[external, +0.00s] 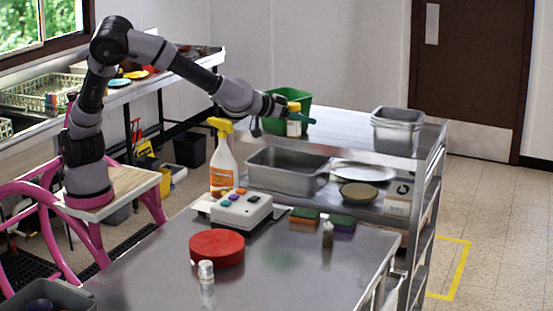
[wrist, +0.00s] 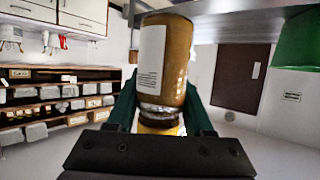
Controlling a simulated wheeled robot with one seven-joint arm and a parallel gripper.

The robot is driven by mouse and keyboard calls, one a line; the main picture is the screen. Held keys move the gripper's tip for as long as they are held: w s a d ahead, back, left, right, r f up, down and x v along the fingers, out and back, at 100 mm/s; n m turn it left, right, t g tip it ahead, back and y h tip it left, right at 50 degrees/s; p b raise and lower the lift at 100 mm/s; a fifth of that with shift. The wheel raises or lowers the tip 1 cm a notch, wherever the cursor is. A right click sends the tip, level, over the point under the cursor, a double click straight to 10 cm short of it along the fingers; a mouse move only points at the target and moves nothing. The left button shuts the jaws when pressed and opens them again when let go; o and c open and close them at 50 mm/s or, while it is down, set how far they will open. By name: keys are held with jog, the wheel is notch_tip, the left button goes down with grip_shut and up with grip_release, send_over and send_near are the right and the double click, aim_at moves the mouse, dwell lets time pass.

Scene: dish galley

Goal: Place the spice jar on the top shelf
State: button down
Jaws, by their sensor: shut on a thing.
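The spice jar (external: 293,127) is upright, with a yellow cap and a pale label, by the left end of the steel rack's top shelf (external: 345,134). My gripper (external: 296,117) is shut around its upper part. In the wrist view, which seems upside down, the brown jar (wrist: 172,60) has a white label and its yellow cap points down between my green fingers (wrist: 160,118). The shelf (wrist: 225,12) shows at the top of that view, near the jar's base. I cannot tell whether the base touches the shelf.
A green bin (external: 290,98) stands on the top shelf just behind the jar. Grey tubs (external: 397,132) stand at its right end; the middle is clear. Below are a steel pan (external: 287,172) and a plate.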

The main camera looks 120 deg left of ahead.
jog(key=s+a+r+n+g+y, duration=0.1)
jog(key=s+a+n+g, duration=0.15)
jog(key=a, duration=1.35)
jog(key=s+a+r+n+g+y, duration=0.1)
jog(key=s+a, duration=0.2)
jog(key=a, duration=1.2)
jog(key=shift+t, duration=0.25)
jog(key=shift+a+f, duration=0.2)
jog(key=shift+f, duration=7.15)
jog(key=shift+f, duration=0.1)
jog(key=shift+f, duration=0.1)
jog(key=shift+c, duration=1.4)
grip_release()
